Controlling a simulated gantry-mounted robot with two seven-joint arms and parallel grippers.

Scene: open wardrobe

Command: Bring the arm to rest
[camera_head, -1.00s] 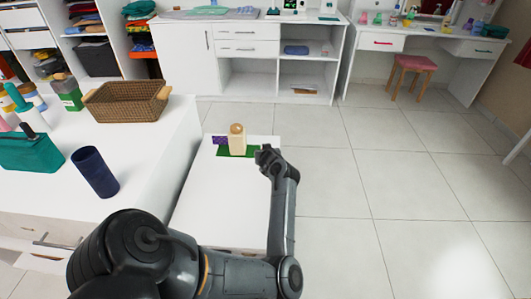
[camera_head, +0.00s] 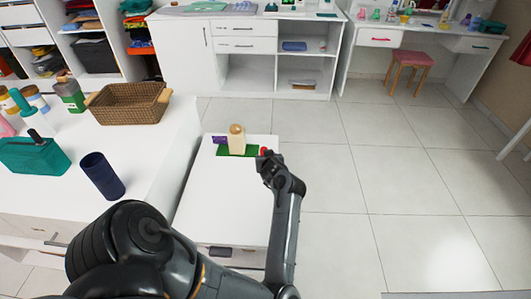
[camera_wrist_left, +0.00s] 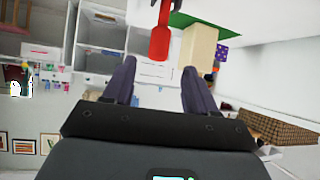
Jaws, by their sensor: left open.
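My left arm comes in from the lower left in the head view, and its gripper (camera_head: 266,160) is beside the right edge of a low white cabinet (camera_head: 215,195). In the left wrist view the picture is turned over and the gripper (camera_wrist_left: 159,70) has its two dark fingers apart with nothing between them. Beyond the fingertips is a red object (camera_wrist_left: 160,42), apart from them; a bit of red also shows by the gripper in the head view. A cream bottle (camera_head: 237,140) stands on a green mat (camera_head: 223,151) on the cabinet, just left of the gripper.
A purple item (camera_head: 219,141) is beside the bottle. On the left counter are a wicker basket (camera_head: 130,103), a dark blue cup (camera_head: 101,176) and a teal box (camera_head: 35,156). The tiled floor (camera_head: 400,180) to the right is open. A pink stool (camera_head: 411,60) stands behind.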

